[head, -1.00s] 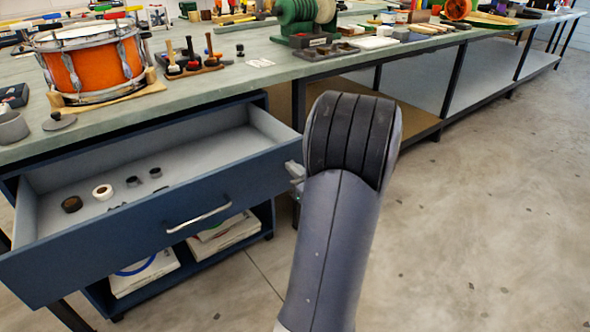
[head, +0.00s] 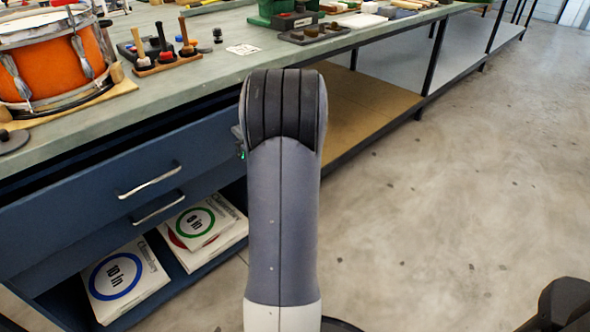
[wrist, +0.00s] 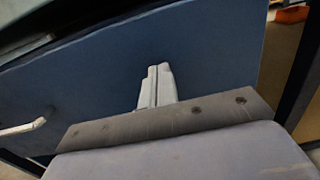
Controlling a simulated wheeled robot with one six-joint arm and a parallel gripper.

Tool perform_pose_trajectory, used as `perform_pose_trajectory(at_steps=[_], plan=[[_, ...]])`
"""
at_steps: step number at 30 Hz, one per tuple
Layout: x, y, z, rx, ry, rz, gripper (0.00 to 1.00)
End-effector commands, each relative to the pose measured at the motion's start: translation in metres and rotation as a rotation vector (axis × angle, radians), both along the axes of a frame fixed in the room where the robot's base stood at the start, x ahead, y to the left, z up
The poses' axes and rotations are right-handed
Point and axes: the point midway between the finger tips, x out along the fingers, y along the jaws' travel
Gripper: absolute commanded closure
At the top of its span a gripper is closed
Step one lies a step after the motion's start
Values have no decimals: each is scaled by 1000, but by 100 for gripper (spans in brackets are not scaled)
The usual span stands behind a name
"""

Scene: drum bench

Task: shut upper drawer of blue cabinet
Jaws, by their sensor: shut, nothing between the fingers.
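The blue cabinet (head: 40,287) stands under the bench at the left of the head view. Its upper drawer (head: 75,207) has a plain blue front with a silver handle (head: 150,181). A narrow dark gap shows above the front, and the drawer's inside can no longer be seen. In the wrist view, the blue front (wrist: 100,82) fills most of the picture, with the handle (wrist: 22,128) at the left. My gripper (wrist: 158,68) is shut and empty, its tips at or very near the front; contact is unclear. In the head view, my arm mostly hides the gripper.
A second handle (head: 158,207) sits just below the upper drawer. Boxes (head: 125,280) lie on the cabinet's bottom shelf. An orange drum (head: 50,62) and tools stand on the bench top (head: 200,82). The concrete floor at right is clear.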

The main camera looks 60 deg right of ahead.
Motion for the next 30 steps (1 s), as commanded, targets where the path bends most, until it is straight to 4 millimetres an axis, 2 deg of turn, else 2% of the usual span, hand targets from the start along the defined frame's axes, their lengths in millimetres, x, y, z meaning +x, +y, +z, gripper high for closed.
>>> perform_pose_trajectory(at_steps=[1,6,12,30], plan=[[12,-2,-1,0,-1,3,100],[39,-9,-1,-1,-1,2,100],[57,-14,0,0,0,0,100],[65,-15,2,-1,-4,0,100]])
